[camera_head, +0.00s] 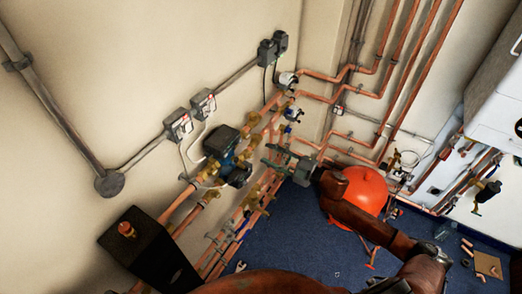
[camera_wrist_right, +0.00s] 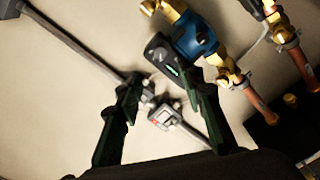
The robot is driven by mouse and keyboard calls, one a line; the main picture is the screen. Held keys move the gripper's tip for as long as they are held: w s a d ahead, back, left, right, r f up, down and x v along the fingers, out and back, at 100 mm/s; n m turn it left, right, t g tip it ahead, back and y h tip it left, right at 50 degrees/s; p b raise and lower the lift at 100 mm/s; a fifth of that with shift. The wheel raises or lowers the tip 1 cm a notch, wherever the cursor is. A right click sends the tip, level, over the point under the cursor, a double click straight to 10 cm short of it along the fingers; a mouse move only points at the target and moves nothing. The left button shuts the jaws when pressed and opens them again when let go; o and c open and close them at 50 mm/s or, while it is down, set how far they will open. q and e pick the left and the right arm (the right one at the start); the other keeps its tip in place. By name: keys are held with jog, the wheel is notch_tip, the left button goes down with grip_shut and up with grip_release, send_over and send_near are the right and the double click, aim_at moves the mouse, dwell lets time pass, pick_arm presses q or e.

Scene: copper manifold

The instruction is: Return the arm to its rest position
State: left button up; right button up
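My right arm (camera_head: 375,222) comes in from the lower right in the head view. It reaches across in front of a red-orange round vessel and hides part of it. My right gripper (camera_head: 284,160) is at its end, in front of the copper pipework. In the right wrist view the two dark green fingers of the right gripper (camera_wrist_right: 165,78) stand apart with nothing between them. Wall and a grey switch box (camera_wrist_right: 165,114) show beyond the gap. A blue and black pump (camera_wrist_right: 192,38) appears behind the right finger. My left gripper is not seen.
The red-orange vessel (camera_head: 368,188) stands on the blue floor (camera_head: 300,240). Copper pipes with brass valves and a pump (camera_head: 222,143) line the left wall. A black box (camera_head: 150,255) stands at lower left. A white unit (camera_head: 495,115) is at right, with small loose parts on the floor below.

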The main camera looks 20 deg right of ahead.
jog(key=shift+s+d, duration=0.25)
jog(key=shift+s, duration=0.1)
